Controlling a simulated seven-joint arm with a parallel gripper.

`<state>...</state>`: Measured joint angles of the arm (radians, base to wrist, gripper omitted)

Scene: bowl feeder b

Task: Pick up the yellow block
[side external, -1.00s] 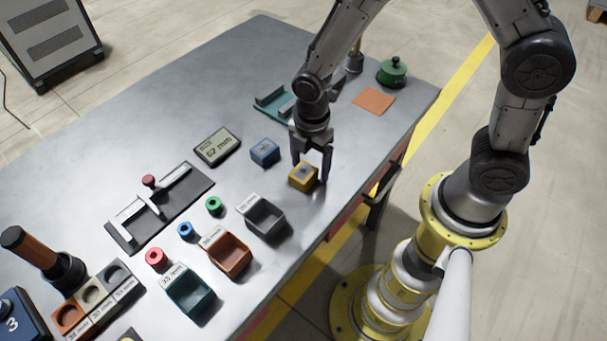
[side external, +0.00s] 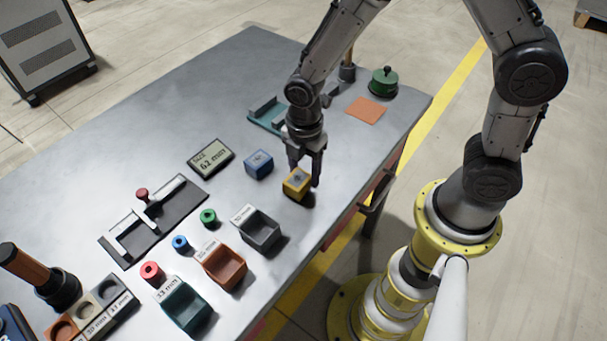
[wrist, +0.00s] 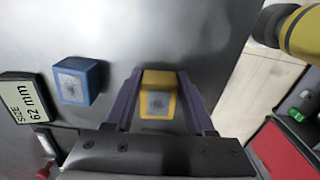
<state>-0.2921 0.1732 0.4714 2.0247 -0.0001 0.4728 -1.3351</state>
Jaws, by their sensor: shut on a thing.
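The yellow block (side external: 297,183) is a small cube with a grey patch on its top. My gripper (side external: 306,174) points down with its fingers on either side of the block and is shut on it. In the side view the block looks raised slightly off the table, with a dark shadow under it. In the wrist view the yellow block (wrist: 158,95) sits between the two purple-grey fingers (wrist: 155,100). Its sides against the fingers are partly hidden.
A blue block (side external: 258,163) stands just left of the yellow one, near a size display (side external: 211,158) reading 62 mm. A grey bin (side external: 258,230), a brown bin (side external: 224,267) and a teal bin (side external: 186,308) line the near side. An orange square (side external: 366,110) lies at the far right.

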